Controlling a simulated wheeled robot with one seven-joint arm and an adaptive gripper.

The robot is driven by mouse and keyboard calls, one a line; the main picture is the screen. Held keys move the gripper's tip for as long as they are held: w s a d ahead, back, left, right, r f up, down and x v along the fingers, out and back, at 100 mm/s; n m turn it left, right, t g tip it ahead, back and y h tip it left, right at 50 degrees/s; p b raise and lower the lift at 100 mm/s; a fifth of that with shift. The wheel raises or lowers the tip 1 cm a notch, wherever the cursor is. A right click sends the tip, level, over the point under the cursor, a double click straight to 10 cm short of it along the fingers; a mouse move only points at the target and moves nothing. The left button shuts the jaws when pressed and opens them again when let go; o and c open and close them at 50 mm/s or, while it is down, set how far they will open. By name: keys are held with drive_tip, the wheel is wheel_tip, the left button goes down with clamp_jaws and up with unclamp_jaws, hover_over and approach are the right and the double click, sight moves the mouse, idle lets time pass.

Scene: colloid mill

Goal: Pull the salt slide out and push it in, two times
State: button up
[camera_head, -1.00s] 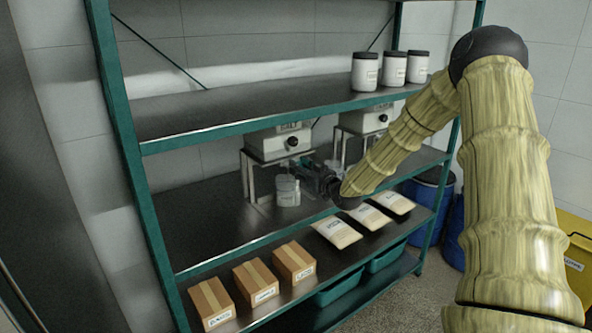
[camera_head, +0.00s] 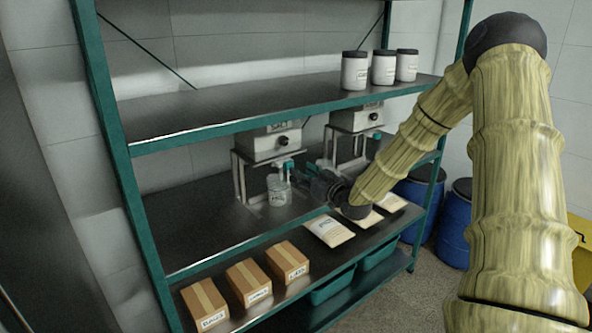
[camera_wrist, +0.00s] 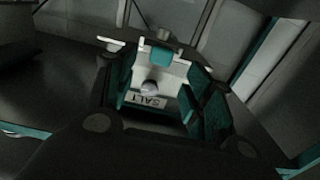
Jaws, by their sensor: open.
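The salt dispenser (camera_head: 262,145) is a pale box on a metal stand on the middle shelf. Its dark round slide knob (camera_head: 284,140) is on the front. In the wrist view the SALT label (camera_wrist: 148,101) is upside down, and the knob (camera_wrist: 150,87) shows between my fingers. My gripper (camera_head: 281,173) is open and empty, its teal fingertips in front of the stand, a little below the knob in the head view. In the wrist view my gripper (camera_wrist: 165,92) has its fingers on both sides of the knob, without visible contact.
A clear jar (camera_head: 279,194) stands under the dispenser, close below my fingertips. A second dispenser (camera_head: 354,119) stands to the right. The upper shelf (camera_head: 220,106) is overhead. Boxes (camera_head: 247,283) and pouches (camera_head: 328,231) lie on the lower shelf.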

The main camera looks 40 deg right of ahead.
drive_tip(key=shift+s, duration=2.7)
drive_tip(key=s+a+f+g, duration=0.3)
drive_tip(key=a+f, duration=0.4)
drive_tip(key=f, duration=0.3)
drive_tip(key=s+a+f+g, duration=0.3)
drive_tip(key=a+f, duration=0.3)
drive_tip(key=f, duration=0.3)
drive_tip(key=s+a+f+g, duration=0.35)
drive_tip(key=a+f, duration=0.35)
drive_tip(key=f, duration=0.3)
drive_tip(key=s+a+f+g, duration=0.2)
drive_tip(key=s+a+f, duration=0.3)
drive_tip(key=s, duration=0.5)
drive_tip(key=s+a+f+g, duration=0.3)
drive_tip(key=s+a+f, duration=0.2)
drive_tip(key=s, duration=0.5)
drive_tip(key=s+a+f+g, duration=0.3)
drive_tip(key=s+a+f, duration=0.2)
drive_tip(key=s, duration=0.5)
drive_tip(key=shift+s+f, duration=0.4)
drive_tip(key=shift+f, duration=0.55)
drive_tip(key=shift+g, duration=0.25)
